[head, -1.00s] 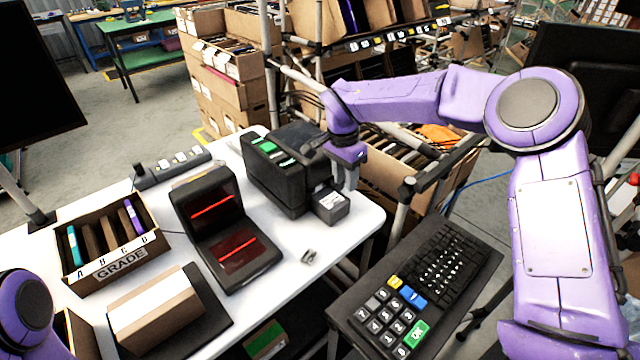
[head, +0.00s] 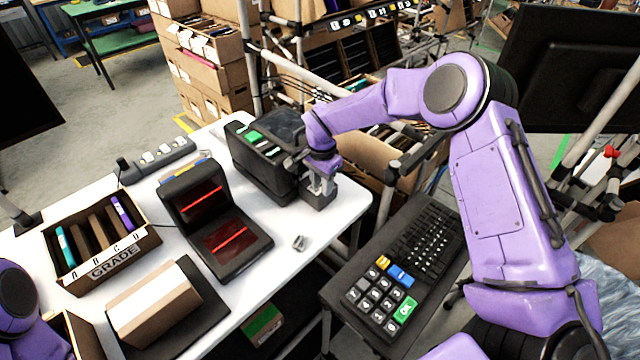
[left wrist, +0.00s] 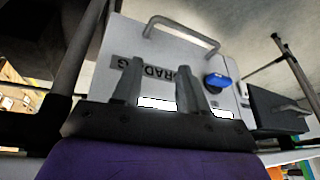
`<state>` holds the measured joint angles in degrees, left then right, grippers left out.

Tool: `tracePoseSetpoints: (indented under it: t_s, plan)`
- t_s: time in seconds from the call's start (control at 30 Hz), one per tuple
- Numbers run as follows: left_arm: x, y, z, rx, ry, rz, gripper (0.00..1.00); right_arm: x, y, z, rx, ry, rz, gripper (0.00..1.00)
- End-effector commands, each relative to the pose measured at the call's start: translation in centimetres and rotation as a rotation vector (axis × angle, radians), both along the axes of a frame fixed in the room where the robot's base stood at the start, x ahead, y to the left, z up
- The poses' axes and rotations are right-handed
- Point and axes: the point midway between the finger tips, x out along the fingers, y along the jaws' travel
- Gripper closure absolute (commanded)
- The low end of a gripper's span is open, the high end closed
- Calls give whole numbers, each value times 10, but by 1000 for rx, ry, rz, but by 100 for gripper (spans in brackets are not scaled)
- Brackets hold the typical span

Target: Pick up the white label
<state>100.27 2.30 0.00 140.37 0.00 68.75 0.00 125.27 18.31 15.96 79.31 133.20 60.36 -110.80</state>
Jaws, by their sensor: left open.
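The black label printer (head: 262,165) stands at the back right of the white table in the head view. My right gripper (head: 320,190) is over the small box at the printer's front right corner, fingers pointing down. The white label is not clearly visible now; the gripper covers the box top where a white patch showed earlier. I cannot tell whether the right fingers are apart or closed on it. My left gripper (left wrist: 160,88) shows in the left wrist view, fingers apart and empty, before a pale cabinet (left wrist: 165,55) lettered GRADING. It is outside the head view.
A black scanner with red lines (head: 212,225), a GRADE carton (head: 140,250) with upright cases, a tan box (head: 153,300) and a button strip (head: 158,160) share the table. A small metal piece (head: 300,243) lies near its edge. A keypad (head: 400,270) stands right.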

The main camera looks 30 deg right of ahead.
Motion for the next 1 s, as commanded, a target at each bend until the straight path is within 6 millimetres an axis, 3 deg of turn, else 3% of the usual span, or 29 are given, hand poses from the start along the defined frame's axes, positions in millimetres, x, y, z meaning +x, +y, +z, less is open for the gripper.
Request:
tracePoseSetpoints:
  t_s: [0.07,0.17,0.67,0.87,1.0]
  plan:
    - [0,0,0,0,0,0,57,0,0,0,0,0,0,70]
    - [0,0,-1,0,0,0,57,0,0,0,0,0,0,100]
    - [0,0,-2,0,0,0,57,0,0,5,0,-1,0,100]
    - [0,0,-12,0,0,0,57,-2,1,34,3,-4,-1,100]
    - [0,0,-28,0,0,0,57,-33,13,69,4,-6,1,100]
